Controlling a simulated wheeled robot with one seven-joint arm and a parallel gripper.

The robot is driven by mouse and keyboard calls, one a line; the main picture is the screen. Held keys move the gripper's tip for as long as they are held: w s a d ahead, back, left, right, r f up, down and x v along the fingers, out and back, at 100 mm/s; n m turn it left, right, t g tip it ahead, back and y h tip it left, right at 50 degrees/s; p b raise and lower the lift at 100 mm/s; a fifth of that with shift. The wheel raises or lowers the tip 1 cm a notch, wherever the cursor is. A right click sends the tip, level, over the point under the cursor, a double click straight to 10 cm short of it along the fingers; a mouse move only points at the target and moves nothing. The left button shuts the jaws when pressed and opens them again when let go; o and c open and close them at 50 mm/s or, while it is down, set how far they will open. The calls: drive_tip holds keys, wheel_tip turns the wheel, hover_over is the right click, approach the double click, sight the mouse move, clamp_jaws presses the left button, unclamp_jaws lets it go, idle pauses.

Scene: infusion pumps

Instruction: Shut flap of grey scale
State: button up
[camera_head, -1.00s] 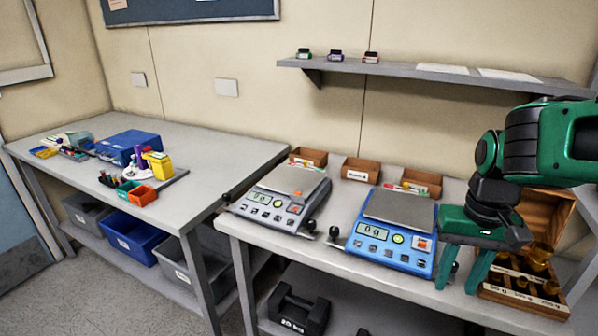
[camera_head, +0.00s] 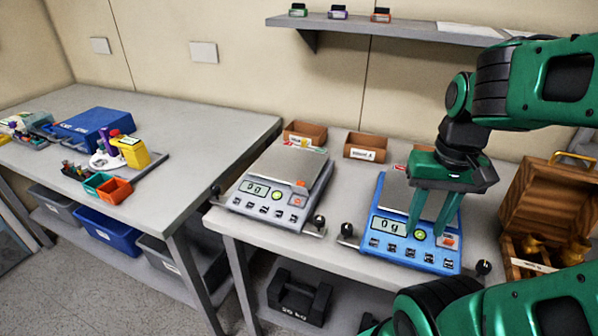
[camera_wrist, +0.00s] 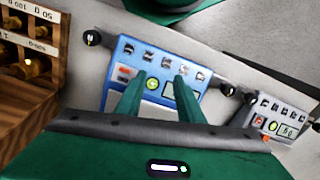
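The grey scale (camera_head: 240,206) stands on the right table, left of the blue scale, with its display lit. A small orange piece (camera_head: 301,184) shows at the right of its panel, beside the plate; I cannot tell whether this is the flap or how far it is open. The grey scale also shows at the right edge of the wrist view (camera_wrist: 282,110), partly cut off. My gripper (camera_head: 425,233) is open and empty, with its fingers pointing down over the front panel of the blue scale (camera_head: 385,246). In the wrist view my fingers (camera_wrist: 158,82) are apart, with the blue panel behind them.
Wooden box with brass weights (camera_head: 540,205) stands open on the right. Small cardboard bins (camera_head: 365,147) line the back. A wall shelf (camera_head: 400,30) hangs above. Black knobs (camera_head: 319,222) stick out near the scales' front corners. A gap separates the left table (camera_head: 200,125).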

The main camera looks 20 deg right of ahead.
drive_tip(key=w+a+r+m, duration=0.1)
drive_tip(key=w+a+r, duration=0.2)
drive_tip(key=w, duration=0.4)
drive_tip(key=w+a+r, duration=0.2)
drive_tip(key=w+r, duration=0.1)
drive_tip(key=w, duration=0.4)
wheel_tip(320, 180, up, 4)
drive_tip(key=m, duration=0.2)
hover_over(301, 182)
drive_tip(key=f, duration=1)
drive_tip(key=shift+w+d, duration=0.15)
drive_tip(key=shift+w, duration=0.05)
clamp_jaws()
